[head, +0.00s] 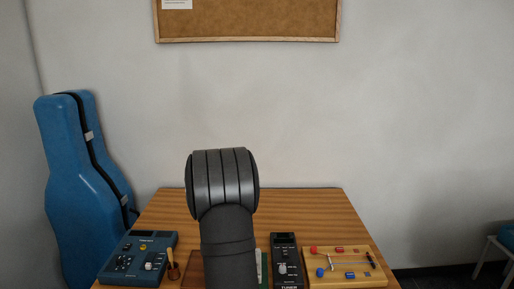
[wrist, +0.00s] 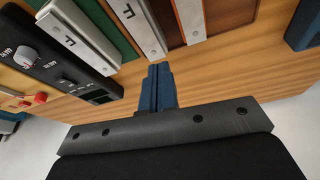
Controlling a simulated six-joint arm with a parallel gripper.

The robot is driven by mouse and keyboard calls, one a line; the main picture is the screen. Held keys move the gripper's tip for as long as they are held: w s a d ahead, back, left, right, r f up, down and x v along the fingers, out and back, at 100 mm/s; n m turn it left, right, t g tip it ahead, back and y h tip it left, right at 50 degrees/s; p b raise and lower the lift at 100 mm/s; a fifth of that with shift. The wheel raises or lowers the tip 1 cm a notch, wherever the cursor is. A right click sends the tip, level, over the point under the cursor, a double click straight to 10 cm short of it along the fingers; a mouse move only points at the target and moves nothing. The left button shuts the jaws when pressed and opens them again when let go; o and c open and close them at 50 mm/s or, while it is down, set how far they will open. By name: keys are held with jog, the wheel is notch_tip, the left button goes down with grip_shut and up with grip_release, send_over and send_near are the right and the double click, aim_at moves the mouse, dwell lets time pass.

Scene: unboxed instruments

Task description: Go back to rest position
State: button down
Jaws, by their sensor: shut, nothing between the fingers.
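My gripper (wrist: 157,72) shows in the wrist view with its two blue fingers together, shut and empty. It is above the back part of the wooden table (wrist: 215,90), with bare wood around the fingertips. Metal bars (wrist: 139,24) marked with letters lie just beyond the fingertips, apart from them as far as I can tell. In the head view my dark arm stands upright over the middle of the table (head: 160,212) and hides my gripper.
On the table are a blue device (head: 137,258) with knobs, a black tuner (head: 285,262) and a wooden board (head: 343,267) with coloured knobs. A small brown wooden thing (head: 173,272) stands beside the blue device. A blue instrument case (head: 75,180) leans at the left wall. The table's back is clear.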

jog(key=w+d+m, duration=0.1)
jog(key=d, duration=0.3)
jog(key=w+d+r, duration=0.1)
jog(key=d, duration=0.3)
jog(key=w+d+m+g, duration=0.1)
jog(key=d, duration=0.2)
jog(key=shift+d+r+m, duration=0.25)
jog(key=shift+d+m, duration=0.05)
jog(key=shift+d, duration=0.1)
jog(key=r+m+g, duration=0.1)
jog(key=m, duration=0.1)
send_over(286, 251)
jog(key=f, duration=0.7)
jog(key=shift+a+f, duration=0.1)
jog(key=shift+a, duration=0.1)
notch_tip(286, 251, up, 5)
jog(key=shift+r, duration=0.2)
notch_tip(286, 251, down, 6)
jog(key=shift+s+f, duration=0.1)
jog(key=shift+f, duration=0.1)
notch_tip(286, 251, up, 3)
jog(key=shift+r, duration=0.75)
